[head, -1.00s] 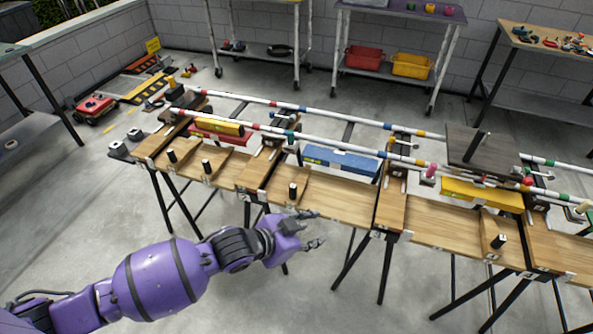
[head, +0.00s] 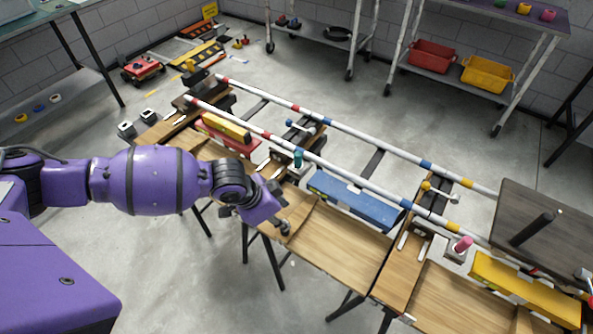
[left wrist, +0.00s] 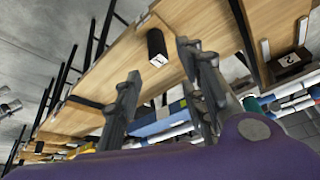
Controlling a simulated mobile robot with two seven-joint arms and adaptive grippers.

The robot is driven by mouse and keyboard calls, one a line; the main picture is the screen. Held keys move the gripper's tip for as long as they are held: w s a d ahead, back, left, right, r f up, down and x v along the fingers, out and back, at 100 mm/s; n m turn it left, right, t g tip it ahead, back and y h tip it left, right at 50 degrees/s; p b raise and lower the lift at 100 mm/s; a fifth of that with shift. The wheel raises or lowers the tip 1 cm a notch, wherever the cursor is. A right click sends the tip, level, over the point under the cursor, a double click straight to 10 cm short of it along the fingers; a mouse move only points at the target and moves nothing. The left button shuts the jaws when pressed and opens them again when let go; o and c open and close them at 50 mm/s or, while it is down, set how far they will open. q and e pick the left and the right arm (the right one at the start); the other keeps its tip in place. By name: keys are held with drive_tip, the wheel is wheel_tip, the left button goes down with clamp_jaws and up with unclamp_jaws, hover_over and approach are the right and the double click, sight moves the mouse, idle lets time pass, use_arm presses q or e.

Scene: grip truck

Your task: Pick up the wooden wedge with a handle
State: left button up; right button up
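A light wooden piece (head: 335,237) lies in the bench row in the head view, below the blue block; its handle is hidden there by my left gripper. In the left wrist view a black upright handle (left wrist: 156,48) with a white label "1" stands on the light wood (left wrist: 112,68). My left gripper (head: 284,209) is over the left end of this wood in the head view. In the left wrist view my left gripper (left wrist: 159,60) is open, its fingers apart, with the handle beyond and between the tips. Contact is not visible. My right gripper is out of view.
Striped rails (head: 345,139) run along the bench behind the wood. A blue block (head: 352,200), a yellow block (head: 525,286) and a red block (head: 228,137) sit near them. A dark board (head: 550,215) with a black handle lies across the rails at right.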

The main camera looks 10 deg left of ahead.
sight(298, 216)
use_arm(q)
wheel_tip(298, 216, down, 3)
drive_tip(key=shift+s+d+r, duration=0.1)
drive_tip(key=shift+r, duration=0.1)
drive_tip(key=x, duration=0.5)
drive_tip(key=shift+s+f, duration=0.1)
drive_tip(key=shift+c, duration=0.5)
drive_tip(key=shift+a, duration=0.2)
clamp_jaws()
